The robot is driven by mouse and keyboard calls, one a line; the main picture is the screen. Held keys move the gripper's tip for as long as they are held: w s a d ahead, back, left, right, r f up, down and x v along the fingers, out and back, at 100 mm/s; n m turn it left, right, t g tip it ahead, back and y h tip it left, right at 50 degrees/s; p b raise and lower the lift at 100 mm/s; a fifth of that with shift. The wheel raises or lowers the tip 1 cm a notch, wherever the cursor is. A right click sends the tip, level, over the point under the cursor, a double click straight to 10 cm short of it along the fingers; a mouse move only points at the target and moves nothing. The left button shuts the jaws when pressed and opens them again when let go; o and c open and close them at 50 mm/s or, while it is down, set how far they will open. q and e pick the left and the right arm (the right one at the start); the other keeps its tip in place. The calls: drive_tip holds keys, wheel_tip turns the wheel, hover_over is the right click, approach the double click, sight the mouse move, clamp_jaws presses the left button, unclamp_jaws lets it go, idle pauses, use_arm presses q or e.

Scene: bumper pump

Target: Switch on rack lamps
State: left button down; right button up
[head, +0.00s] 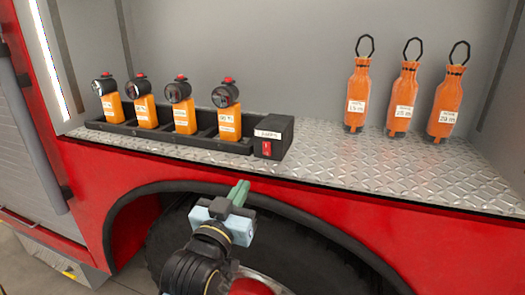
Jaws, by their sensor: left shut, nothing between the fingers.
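Several orange lamps with black heads and red tops stand upright in a black rack (200,139) on the metal shelf: a far-left lamp (112,107), a second (146,111), a third (185,118) and a fourth (229,125). A black box (280,134) with a white label and a red switch (267,148) sits at the rack's right end. I cannot tell whether any lamp is lit. My left gripper (239,191) is shut and empty, in front of and below the shelf edge, apart from the box and lamps. My right gripper is out of view.
Three orange bottle-shaped items with dark loops, a left one (357,97), a middle one (402,98) and a right one (446,104), stand at the shelf's right. The diamond-plate shelf (335,165) is bare between. A red body panel and black tyre (300,245) lie below.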

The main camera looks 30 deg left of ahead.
sight(267, 146)
use_arm(q)
drive_tip(key=shift+w, duration=0.15)
drive_tip(key=p+x, duration=0.2)
drive_tip(key=x, duration=1.1)
drive_tip(key=shift+w+r+p, duration=0.1)
drive_tip(key=shift+w+p, duration=0.25)
